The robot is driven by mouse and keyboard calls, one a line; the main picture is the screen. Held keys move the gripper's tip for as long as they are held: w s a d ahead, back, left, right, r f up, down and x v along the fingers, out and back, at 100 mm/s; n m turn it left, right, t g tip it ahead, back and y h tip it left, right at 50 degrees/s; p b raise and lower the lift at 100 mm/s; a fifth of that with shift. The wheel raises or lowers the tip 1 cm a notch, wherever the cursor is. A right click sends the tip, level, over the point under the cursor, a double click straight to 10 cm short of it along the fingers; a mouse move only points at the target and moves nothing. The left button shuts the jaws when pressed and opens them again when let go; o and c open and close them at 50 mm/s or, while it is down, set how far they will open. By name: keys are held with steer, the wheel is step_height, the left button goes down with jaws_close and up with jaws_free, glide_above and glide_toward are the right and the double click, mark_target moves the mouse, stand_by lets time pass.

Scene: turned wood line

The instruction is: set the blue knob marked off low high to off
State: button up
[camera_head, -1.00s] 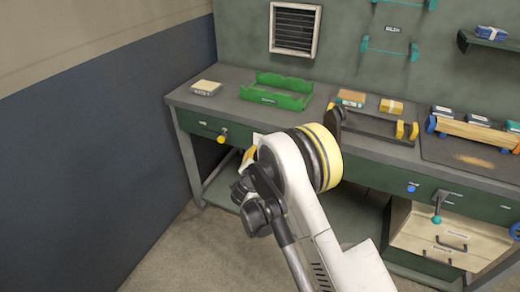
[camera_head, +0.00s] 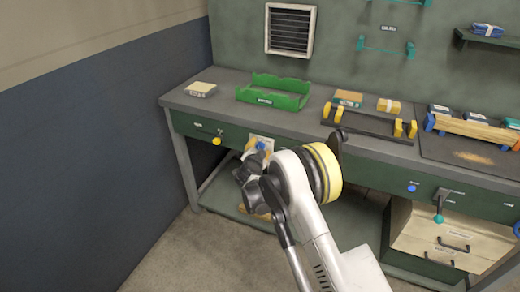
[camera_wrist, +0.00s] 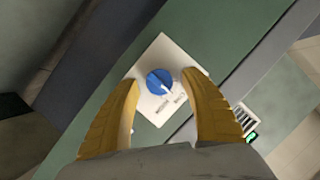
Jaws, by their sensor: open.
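A blue knob (camera_wrist: 159,82) with a white pointer mark sits on a white plate (camera_wrist: 153,108) on the green bench front. In the wrist view the mark points to the lower right, towards small dark lettering that I cannot read surely. In the head view the knob (camera_head: 261,146) and plate (camera_head: 256,139) show beside my gripper (camera_head: 262,153). In the wrist view my gripper (camera_wrist: 159,80) is open, its two yellow fingers on either side of the knob's lower part. I see no contact, and cannot tell how far off the fingertips are.
A yellow knob (camera_head: 216,141) is on the bench front to the left. Another blue knob (camera_head: 412,187) and a teal-ended lever (camera_head: 439,205) are to the right. A green tray (camera_head: 272,96) stands on the bench above. A blue wall (camera_head: 90,165) is at left.

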jaws_close()
steer(key=n+g+h, duration=0.1)
steer(key=n+h, duration=0.1)
steer(key=n, duration=0.1)
steer(key=shift+a+r, duration=0.1)
steer(key=shift+w+n+g+h, duration=0.1)
steer(key=shift+n+g+h, duration=0.4)
steer(key=shift+n+h, duration=0.7)
steer(key=shift+n, duration=0.4)
jaws_free()
